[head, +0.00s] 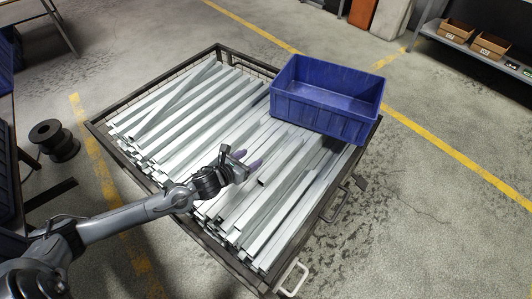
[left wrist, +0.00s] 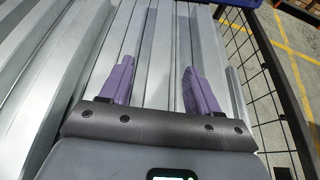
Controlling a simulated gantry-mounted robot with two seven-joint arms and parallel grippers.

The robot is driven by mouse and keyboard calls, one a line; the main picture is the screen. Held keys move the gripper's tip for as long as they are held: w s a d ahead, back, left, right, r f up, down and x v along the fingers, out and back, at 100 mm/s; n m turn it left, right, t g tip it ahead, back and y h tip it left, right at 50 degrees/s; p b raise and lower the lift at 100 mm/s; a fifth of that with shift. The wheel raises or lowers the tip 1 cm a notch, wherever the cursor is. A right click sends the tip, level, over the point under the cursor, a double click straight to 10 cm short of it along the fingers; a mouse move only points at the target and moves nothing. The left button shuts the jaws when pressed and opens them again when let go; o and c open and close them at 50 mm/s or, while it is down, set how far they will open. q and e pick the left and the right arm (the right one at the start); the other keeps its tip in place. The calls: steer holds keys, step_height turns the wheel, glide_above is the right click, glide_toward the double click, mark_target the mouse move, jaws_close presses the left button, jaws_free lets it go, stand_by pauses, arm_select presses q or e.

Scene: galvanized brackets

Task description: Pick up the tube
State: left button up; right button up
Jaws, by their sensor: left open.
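Many long galvanized metal profiles (head: 175,110) lie side by side in a dark mesh-sided crate (head: 97,124); I cannot single out one as the tube. Some near the front right (head: 283,203) lie stacked unevenly. My left gripper (head: 250,160) reaches in from the left over the middle of the pile. In the left wrist view its two purple fingers (left wrist: 158,75) are apart and point along the profiles (left wrist: 158,40), with nothing visibly held between them. Whether the fingertips touch the metal is unclear. My right gripper is not in view.
A blue plastic bin (head: 322,118) sits on the far right part of the pile. The crate's mesh side (left wrist: 262,85) runs close on the right in the wrist view. A black spool (head: 54,141) stands on the floor at left. A shelf with cardboard boxes (head: 489,46) is far right.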

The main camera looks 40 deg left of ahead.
mark_target(260, 153)
arm_select(q)
steer(key=b+x, duration=0.1)
steer(key=x, duration=0.2)
steer(key=shift+w+d+f+b, duration=0.15)
steer(key=shift+w+b, duration=0.25)
steer(key=shift+w, duration=0.2)
steer(key=shift+c, duration=0.3)
jaws_close()
